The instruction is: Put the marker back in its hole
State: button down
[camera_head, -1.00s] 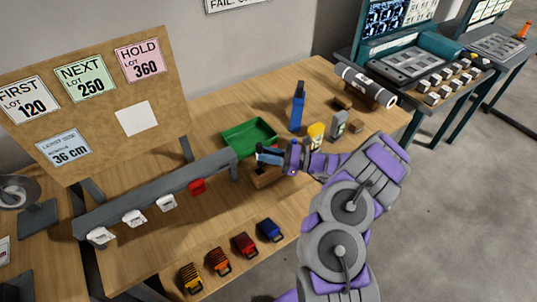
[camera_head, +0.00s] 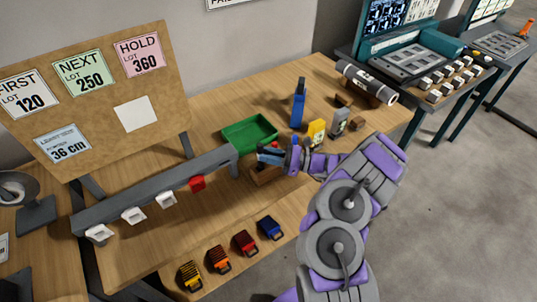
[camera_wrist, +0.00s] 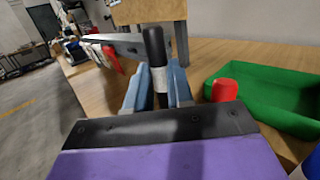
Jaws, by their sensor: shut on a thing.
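A black marker (camera_wrist: 154,45) with a white band stands roughly upright between the blue fingers of my gripper (camera_wrist: 158,88) in the wrist view. My gripper is shut on it. In the head view my gripper (camera_head: 270,155) is just above a brown wooden block (camera_head: 264,177) on the bench. A red-capped marker (camera_wrist: 224,90) stands right of my gripper in the wrist view. The black marker's lower end and the holes in the block are hidden by my gripper, so I cannot tell whether the marker touches the block.
A green tray (camera_head: 249,134) lies close behind my gripper. A blue upright tool (camera_head: 298,104), a yellow item (camera_head: 316,133) and a grey item (camera_head: 340,122) stand to the right. A grey rail (camera_head: 150,190) with tags runs left. Several coloured clips (camera_head: 245,242) line the front edge.

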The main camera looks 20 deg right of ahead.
aim_at(269, 169)
jog(key=shift+f+b, duration=1.3)
jog(key=shift+f, duration=0.9)
jog(key=c, duration=0.9)
grip_release()
jog(key=p+v, duration=0.3)
jog(key=v, duration=1.4)
jog(key=shift+d+f, duration=0.1)
jog(key=shift+d, duration=0.1)
